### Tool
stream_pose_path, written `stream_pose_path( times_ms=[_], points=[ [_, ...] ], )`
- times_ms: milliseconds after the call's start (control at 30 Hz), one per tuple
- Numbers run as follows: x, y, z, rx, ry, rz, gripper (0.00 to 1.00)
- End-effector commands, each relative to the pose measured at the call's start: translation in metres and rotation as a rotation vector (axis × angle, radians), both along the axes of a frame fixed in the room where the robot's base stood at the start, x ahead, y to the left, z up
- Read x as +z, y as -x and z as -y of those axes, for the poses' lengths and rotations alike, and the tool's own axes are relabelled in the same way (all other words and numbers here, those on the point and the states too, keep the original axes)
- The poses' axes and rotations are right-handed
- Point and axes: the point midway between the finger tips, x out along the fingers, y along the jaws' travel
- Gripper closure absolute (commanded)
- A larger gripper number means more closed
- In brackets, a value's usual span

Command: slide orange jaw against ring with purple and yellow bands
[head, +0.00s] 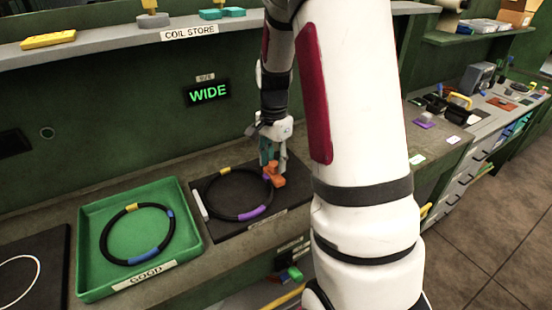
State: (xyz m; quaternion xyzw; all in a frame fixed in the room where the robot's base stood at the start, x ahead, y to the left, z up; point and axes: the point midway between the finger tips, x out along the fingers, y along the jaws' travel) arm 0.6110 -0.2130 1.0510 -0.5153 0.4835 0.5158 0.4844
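A black ring with purple and yellow bands (213,208) lies flat on a dark mat (290,194) on the bench. Its purple band is at the front and its yellow band at the back left. An orange jaw (276,180) sits at the ring's right edge; I cannot tell whether they touch. A white jaw (199,207) stands at the ring's left side. My gripper (272,166) points down right at the orange jaw, at the mat's right part. Its fingertips are partly hidden, so its opening is unclear.
A green tray labelled GOOD (88,245) to the left holds a black ring with blue and yellow bands (116,254). A sign (208,93) on the wall reads WIDE. The COIL STORE shelf (110,38) runs above the bench. My arm hides the bench right of the mat.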

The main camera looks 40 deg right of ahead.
Motion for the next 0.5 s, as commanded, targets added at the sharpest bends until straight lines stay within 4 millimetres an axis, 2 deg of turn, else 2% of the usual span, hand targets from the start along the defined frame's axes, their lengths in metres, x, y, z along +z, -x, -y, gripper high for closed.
stream_pose_path(
  times_ms=[333,500],
  points=[
    [0.002,0.0,0.001,-0.001,0.002,0.0,0.55],
    [0.021,0.0,0.001,-0.001,0.003,0.003,0.55]
  ],
)
